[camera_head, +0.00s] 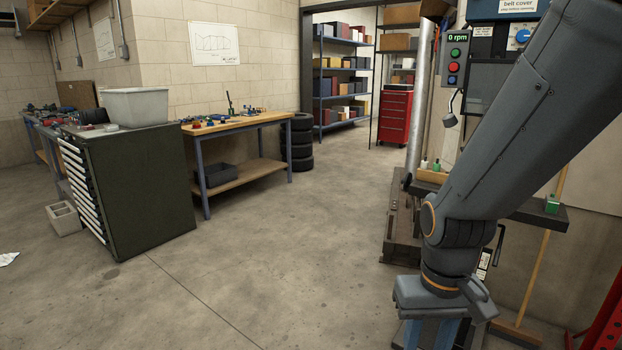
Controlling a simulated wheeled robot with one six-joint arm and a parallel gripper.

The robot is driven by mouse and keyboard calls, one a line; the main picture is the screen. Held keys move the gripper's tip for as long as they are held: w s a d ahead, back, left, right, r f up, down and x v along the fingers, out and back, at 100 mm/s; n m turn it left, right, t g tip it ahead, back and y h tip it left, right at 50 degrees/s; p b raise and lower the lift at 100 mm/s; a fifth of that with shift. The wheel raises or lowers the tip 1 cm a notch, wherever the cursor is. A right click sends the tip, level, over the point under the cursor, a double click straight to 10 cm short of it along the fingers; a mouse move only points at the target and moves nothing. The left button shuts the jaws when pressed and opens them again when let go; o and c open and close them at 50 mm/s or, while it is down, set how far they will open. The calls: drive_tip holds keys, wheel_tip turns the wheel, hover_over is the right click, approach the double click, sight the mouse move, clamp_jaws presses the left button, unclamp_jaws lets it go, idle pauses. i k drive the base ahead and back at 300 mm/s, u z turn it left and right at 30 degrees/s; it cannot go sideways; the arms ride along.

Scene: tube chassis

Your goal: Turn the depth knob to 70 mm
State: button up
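A blue round knob (521,36) with a pale dial around it sits on the drill-press-like machine (486,60) at the upper right. A small label beside it is too small to read, so I cannot tell its setting or whether it is the depth knob. My arm crosses in front of the machine and hides much of it. My gripper (429,337) points down at the bottom edge, well below and left of the knob. Its two blue fingers stand apart with nothing seen between them; their tips are cut off by the frame.
A control box (455,58) reads 0 rpm and has several coloured buttons. A dark machine table (535,212) holds a small green item. A broom (540,260) leans at the right. A green drawer cabinet (140,190) and wooden bench (235,124) stand left. The middle floor is clear.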

sight(523, 36)
drive_tip(key=u, duration=0.15)
drive_tip(key=i, duration=1)
drive_tip(key=z, duration=1.4)
